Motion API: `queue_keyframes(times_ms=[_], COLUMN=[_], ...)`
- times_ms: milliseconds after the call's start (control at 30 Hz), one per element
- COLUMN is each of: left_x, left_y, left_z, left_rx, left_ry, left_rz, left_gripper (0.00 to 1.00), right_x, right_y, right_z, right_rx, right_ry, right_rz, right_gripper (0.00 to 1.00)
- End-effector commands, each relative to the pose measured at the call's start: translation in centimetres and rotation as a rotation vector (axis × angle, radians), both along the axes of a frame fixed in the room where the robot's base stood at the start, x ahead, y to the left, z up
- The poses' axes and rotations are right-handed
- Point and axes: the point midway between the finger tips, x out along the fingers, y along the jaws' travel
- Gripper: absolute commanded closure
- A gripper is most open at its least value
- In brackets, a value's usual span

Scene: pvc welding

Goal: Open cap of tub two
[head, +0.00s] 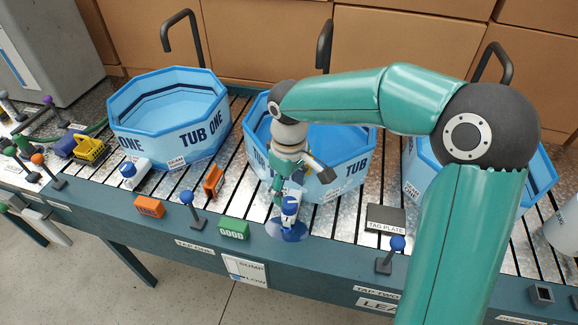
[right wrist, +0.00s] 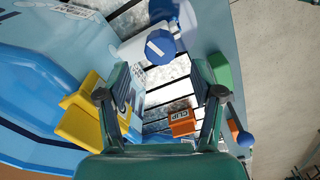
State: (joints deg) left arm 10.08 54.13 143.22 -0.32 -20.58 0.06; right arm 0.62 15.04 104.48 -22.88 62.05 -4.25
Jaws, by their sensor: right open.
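Tub two (head: 330,180) is the light blue octagonal tub in the middle of the head view, partly hidden behind my right arm. Its blue cap (head: 290,204), on a white fitting at the tub's front, is partly covered by my right gripper (head: 283,190). In the right wrist view the blue cap (right wrist: 160,46) with a white bar sits on the white fitting (right wrist: 133,50). My right gripper (right wrist: 160,78) is open and empty, its fingers spread with the cap just beyond the fingertips. I see no contact. My left gripper is not in view.
Tub one (head: 170,120) stands left, another tub (head: 535,185) right. An orange clip block (head: 213,181), a green GOOD block (head: 233,229), an orange block (head: 149,207) and a blue-knobbed lever (head: 187,198) stand nearby. A yellow object (right wrist: 85,112) is beside the left finger in the wrist view.

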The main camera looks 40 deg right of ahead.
Motion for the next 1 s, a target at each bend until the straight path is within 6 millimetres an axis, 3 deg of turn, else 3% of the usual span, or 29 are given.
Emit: queue_keyframes(times_ms=[200,400,1000], left_x=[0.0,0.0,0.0], left_y=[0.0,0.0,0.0], left_z=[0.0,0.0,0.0], left_rx=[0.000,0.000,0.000], left_ry=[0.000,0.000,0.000], left_rz=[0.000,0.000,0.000], left_gripper=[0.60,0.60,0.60], right_x=[0.1,0.1,0.1], right_y=[0.0,0.0,0.0], right_z=[4.5,6.9,7.5], right_rx=[0.001,0.001,0.000], right_ry=[-0.006,-0.003,-0.001], right_rz=[0.000,0.001,0.000], right_gripper=[0.34,0.34,0.34])
